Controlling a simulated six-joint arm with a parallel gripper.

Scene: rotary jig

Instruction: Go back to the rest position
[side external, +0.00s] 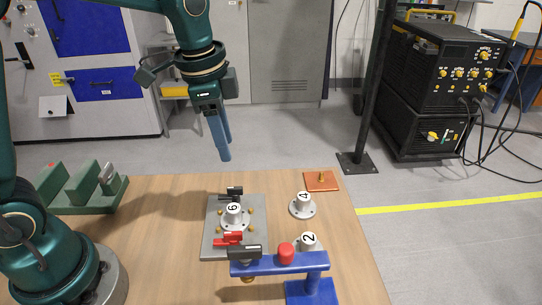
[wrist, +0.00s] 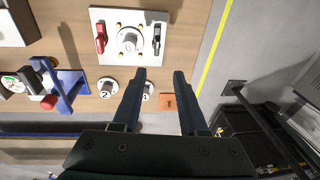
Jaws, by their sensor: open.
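My gripper (side external: 224,157) hangs high above the far part of the wooden table (side external: 158,215), pointing down and clear of everything. In the wrist view my gripper (wrist: 159,74) has its two fingers spread with nothing between them. A grey jig plate (side external: 211,247) lies on the table, below and nearer the camera. A white flanged part marked 6 (side external: 233,213) sits on it, between a black clamp (side external: 234,191) and a red clamp (side external: 229,239).
White parts marked 4 (side external: 303,206) and 2 (side external: 308,241) stand right of the plate. An orange plate (side external: 321,182) with a brass knob lies at the far right corner. A blue press (side external: 282,265) with a red knob stands in front. A green rack (side external: 88,189) is at the left.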

